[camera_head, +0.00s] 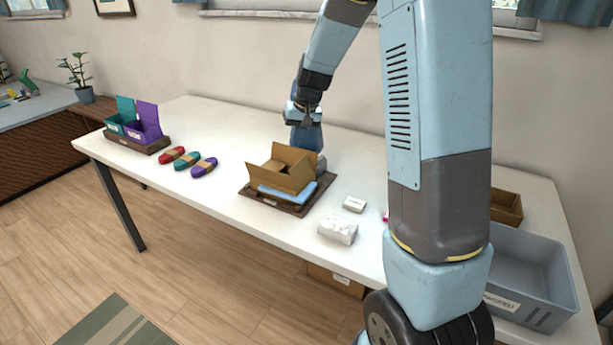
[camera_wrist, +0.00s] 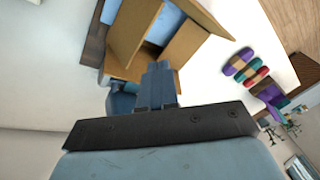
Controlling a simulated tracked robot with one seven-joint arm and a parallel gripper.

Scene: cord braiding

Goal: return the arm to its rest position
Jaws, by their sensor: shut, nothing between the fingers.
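My gripper (camera_wrist: 158,85) is shut and empty in the wrist view, with its fingers close together. In the head view my arm reaches over the back of the white table. My wrist hangs behind the open cardboard box (camera_head: 283,172), and the fingertips are hard to make out there. The box also fills the upper middle of the wrist view (camera_wrist: 140,32). It stands with its flaps up on a dark tray (camera_head: 290,206), with blue cloth (camera_head: 318,190) beside and under it.
Red, green and purple cord bundles (camera_head: 188,160) lie left of the box. Teal and purple bins (camera_head: 133,124) stand at the table's left end. A white block (camera_head: 338,229) and small white box (camera_head: 354,204) lie to the right, with a grey bin (camera_head: 525,275) at the right end.

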